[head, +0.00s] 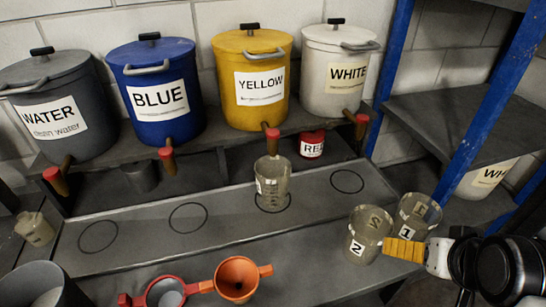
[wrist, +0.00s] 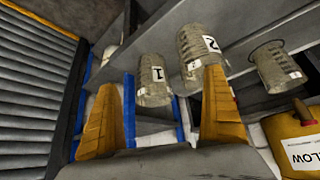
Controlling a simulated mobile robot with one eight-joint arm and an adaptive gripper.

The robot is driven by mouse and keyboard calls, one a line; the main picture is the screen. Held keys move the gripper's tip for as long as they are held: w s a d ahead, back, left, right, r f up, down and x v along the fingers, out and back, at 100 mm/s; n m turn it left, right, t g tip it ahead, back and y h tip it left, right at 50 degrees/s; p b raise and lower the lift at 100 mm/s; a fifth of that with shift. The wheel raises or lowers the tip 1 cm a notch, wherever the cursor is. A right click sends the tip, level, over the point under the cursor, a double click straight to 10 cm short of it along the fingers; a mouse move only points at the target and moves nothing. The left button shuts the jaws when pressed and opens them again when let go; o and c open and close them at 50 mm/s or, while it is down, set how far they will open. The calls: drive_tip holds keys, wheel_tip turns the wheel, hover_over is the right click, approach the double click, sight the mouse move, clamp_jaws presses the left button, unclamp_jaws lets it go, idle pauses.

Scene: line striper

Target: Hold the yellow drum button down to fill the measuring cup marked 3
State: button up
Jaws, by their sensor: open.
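The yellow drum (head: 232,78) stands on the back shelf. Its tap has a red button end (head: 272,133) and hangs over a clear measuring cup (head: 272,182) on a ringed spot. That cup's mark is too small to read; it also shows in the wrist view (wrist: 272,66). Cups marked 2 (head: 368,228) and 1 (head: 418,212) stand to the right on the bench. My gripper (head: 400,250) is open, its orange fingers low at the right beside these two cups, away from the drum. In the wrist view the fingers are spread and I see nothing gripped.
Water (head: 62,100), blue (head: 155,90) and white (head: 335,75) drums flank the yellow one. A small red can (head: 312,143) sits behind the bench. A blue rack post (head: 480,105) rises at right.

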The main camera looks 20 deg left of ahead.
clamp_jaws()
idle(1.3)
